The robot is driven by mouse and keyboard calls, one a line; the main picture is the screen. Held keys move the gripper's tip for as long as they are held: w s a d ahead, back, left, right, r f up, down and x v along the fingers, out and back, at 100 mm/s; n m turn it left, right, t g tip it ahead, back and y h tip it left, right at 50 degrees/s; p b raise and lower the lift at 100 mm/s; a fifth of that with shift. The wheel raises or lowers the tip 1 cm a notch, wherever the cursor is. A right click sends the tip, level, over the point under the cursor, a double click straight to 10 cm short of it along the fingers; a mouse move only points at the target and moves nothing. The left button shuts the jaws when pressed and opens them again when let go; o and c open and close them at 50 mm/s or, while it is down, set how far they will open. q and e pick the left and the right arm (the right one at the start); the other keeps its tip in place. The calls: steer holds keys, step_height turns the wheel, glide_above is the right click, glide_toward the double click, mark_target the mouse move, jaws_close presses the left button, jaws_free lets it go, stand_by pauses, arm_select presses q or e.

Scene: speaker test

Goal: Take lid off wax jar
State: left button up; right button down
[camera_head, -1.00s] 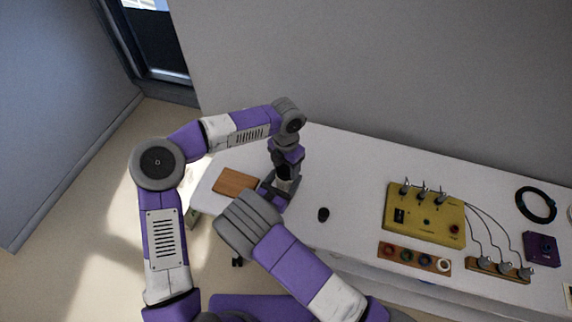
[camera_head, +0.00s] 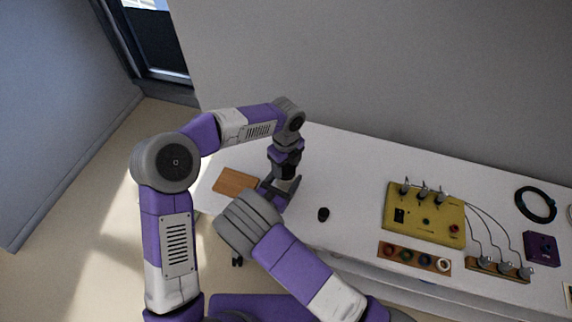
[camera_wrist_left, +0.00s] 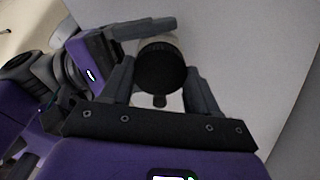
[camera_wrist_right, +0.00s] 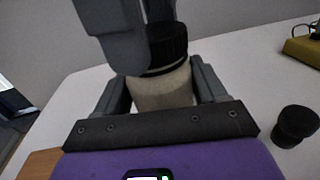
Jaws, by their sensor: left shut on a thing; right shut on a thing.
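The wax jar (camera_wrist_right: 163,92) has a pale beige body and stands upright between the fingers of my right gripper (camera_wrist_right: 162,86), which is shut on it. Its black round lid (camera_wrist_right: 168,43) is at the top of the jar; a thin pale line and a dark ring show below it, and I cannot tell whether it is loose. My left gripper (camera_wrist_left: 160,82) is shut on the lid (camera_wrist_left: 161,64) from above.
A brown board (camera_head: 235,181) lies left of the grippers. A small black object (camera_head: 323,214) stands to the right, also in the right wrist view (camera_wrist_right: 296,124). Farther right are a yellow box (camera_head: 425,212), a wooden strip with rings (camera_head: 414,259) and a black coil (camera_head: 536,204). White table between is clear.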

arm_select(q)
steer(key=n, duration=0.8)
steer(key=shift+r+n, duration=0.1)
steer(key=shift+n, duration=0.3)
steer(key=n, duration=0.9)
steer(key=o, duration=1.2)
steer(key=shift+c, duration=0.2)
